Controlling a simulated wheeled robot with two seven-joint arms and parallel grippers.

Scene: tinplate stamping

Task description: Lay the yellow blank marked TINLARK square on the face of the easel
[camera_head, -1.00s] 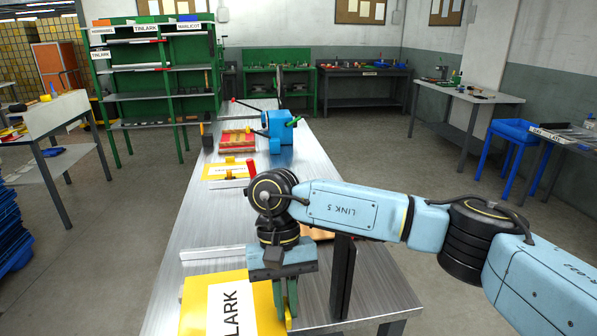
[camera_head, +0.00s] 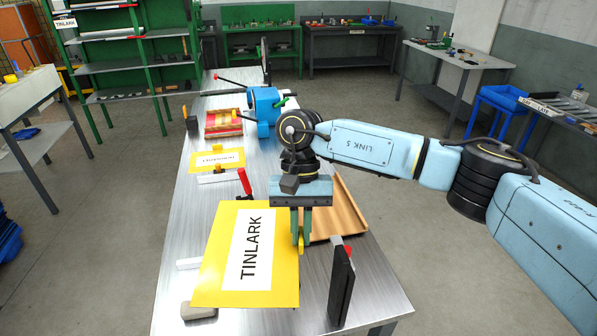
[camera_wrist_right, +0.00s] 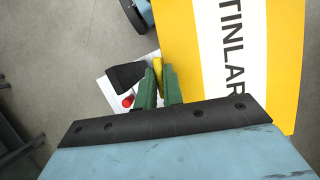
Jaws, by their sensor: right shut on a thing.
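The yellow TINLARK blank (camera_head: 212,270) has a white label and shows nearly whole in the head view, over the near part of the metal table. It also shows in the wrist view (camera_wrist_right: 180,40). My right gripper (camera_head: 301,243) is shut on a small yellow grip at the blank's right edge; the wrist view shows this grip (camera_wrist_right: 157,66) between the green fingers. A tan sloped board (camera_head: 346,212) with a raised rim stands just behind and right of the gripper, partly hidden by it; it looks like the easel. My left gripper is not in view.
A black upright plate (camera_head: 341,287) stands at the near right. A grey block (camera_head: 198,312) and pale bar (camera_head: 188,264) are at the near left. Further back are a smaller yellow sheet (camera_head: 232,154), a red-handled clamp (camera_head: 244,182), a striped tray (camera_head: 224,131) and a blue vise (camera_head: 263,103).

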